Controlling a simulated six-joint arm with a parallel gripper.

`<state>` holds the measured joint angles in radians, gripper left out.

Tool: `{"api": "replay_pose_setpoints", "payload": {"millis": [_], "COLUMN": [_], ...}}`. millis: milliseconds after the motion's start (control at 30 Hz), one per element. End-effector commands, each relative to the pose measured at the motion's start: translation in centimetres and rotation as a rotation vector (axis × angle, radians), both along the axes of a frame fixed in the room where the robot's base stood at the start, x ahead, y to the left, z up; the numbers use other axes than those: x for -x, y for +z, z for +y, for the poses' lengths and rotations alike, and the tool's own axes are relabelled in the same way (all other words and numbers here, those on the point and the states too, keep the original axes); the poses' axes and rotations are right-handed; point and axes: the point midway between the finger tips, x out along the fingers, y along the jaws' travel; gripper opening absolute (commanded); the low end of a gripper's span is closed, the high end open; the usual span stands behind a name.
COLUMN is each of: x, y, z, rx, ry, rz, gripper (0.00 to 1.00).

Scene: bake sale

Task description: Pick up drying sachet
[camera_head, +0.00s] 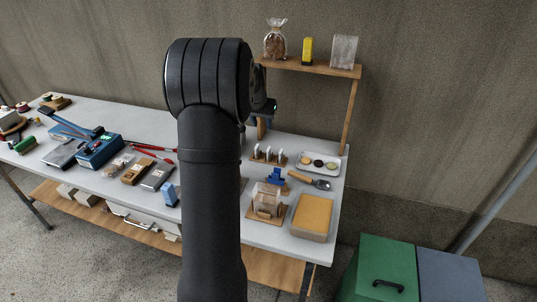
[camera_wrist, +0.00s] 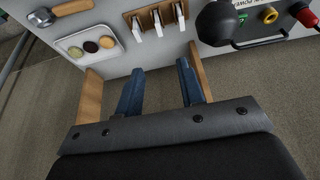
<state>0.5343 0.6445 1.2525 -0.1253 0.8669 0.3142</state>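I cannot pick out a drying sachet for certain in either view. Small clear packets (camera_head: 122,162) lie on the table left of my arm, too small to identify. A pale see-through bag (camera_head: 344,51) stands at the right end of the raised wooden shelf. My gripper (camera_wrist: 160,86) shows two blue fingers spread apart with nothing between them. In the head view it is mostly hidden behind my arm, near the left end of the shelf.
The shelf (camera_head: 310,67) also holds a tied bag (camera_head: 275,40) and a yellow box (camera_head: 307,50). Below are a cookie tray (camera_head: 319,164), a scoop (camera_head: 321,184) and a large tan-topped block (camera_head: 312,216). The tray also shows in the wrist view (camera_wrist: 62,43). My arm hides the table's middle.

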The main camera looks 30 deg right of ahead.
Motion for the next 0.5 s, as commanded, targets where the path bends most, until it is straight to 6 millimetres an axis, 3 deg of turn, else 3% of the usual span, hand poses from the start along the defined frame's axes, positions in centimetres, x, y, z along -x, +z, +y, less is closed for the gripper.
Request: {"api": "replay_pose_setpoints", "payload": {"millis": [500], "x": [-2.7], "y": [-9.3], "z": [-2.7], "rx": [-0.001], "ry": [0.0], "rz": [0.001], "gripper": [0.35]}}
